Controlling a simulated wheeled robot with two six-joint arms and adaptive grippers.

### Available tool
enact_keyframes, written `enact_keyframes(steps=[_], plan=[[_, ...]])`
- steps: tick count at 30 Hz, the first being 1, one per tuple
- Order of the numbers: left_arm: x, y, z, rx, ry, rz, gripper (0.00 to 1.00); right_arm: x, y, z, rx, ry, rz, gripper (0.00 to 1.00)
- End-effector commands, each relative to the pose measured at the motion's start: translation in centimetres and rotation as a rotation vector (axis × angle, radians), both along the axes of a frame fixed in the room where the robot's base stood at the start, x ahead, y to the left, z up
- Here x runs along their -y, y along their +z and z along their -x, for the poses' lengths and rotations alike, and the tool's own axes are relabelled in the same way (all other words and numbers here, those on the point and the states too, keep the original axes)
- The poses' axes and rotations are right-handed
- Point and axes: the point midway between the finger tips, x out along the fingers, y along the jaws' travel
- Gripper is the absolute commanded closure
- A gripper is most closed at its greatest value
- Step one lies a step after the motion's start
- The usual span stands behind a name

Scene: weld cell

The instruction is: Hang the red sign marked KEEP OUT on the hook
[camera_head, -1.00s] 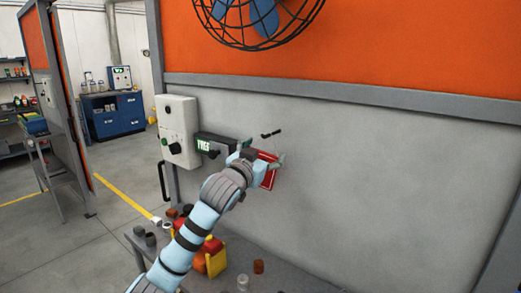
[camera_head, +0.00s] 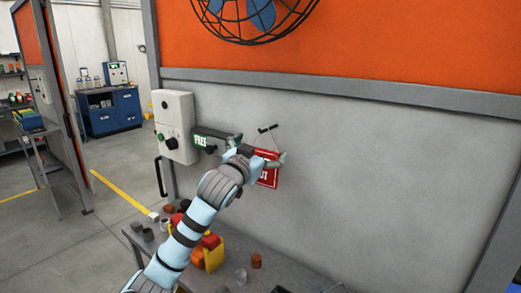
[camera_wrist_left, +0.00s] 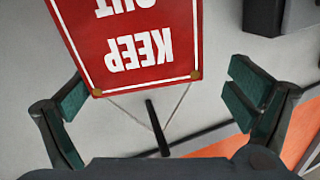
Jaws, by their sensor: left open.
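The red sign (camera_head: 268,178) with white lettering is against the grey wall panel, below the black hook (camera_head: 267,128). In the left wrist view the sign (camera_wrist_left: 130,45) appears upside down and reads KEEP OUT. Its thin cord runs from two corners toward the dark hook (camera_wrist_left: 155,125) and seems to pass over it; the exact contact is hard to tell. My left gripper (camera_head: 263,156) is in front of the sign's upper part and hides some of it. In the wrist view its fingers (camera_wrist_left: 155,92) are wide apart, with no grip on the sign. My right gripper is out of view.
A lit FREE display (camera_head: 201,140) and a white control box (camera_head: 175,127) are on the wall left of the gripper. A fan (camera_head: 255,15) is above. A bench (camera_head: 235,262) with small parts and a yellow-red item (camera_head: 210,255) stands below. The wall to the right is clear.

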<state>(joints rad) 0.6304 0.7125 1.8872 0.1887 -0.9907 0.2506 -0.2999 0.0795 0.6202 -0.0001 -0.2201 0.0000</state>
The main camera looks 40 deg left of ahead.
Motion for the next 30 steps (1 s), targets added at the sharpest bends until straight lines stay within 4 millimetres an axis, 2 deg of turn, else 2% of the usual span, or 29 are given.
enact_keyframes(steps=[5, 8, 11, 18, 21, 30], plan=[[0.0, 0.0, 0.1, 0.000, 0.000, 0.000, 0.01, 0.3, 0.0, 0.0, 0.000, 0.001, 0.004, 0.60], [0.1, 0.0, 0.9, -0.001, 0.002, -0.004, 0.01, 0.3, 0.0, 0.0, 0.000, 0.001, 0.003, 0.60], [0.8, 0.0, 2.8, -0.002, 0.000, -0.008, 0.01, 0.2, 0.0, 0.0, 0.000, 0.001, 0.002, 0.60], [2.5, -0.1, 9.3, -0.007, 0.002, -0.017, 0.01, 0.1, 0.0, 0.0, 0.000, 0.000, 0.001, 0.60], [2.6, -0.1, 10.6, -0.005, 0.009, -0.013, 0.01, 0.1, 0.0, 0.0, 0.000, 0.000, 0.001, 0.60], [3.3, -0.1, 11.6, -0.001, -0.001, 0.000, 0.01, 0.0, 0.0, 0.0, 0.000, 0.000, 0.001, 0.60]])
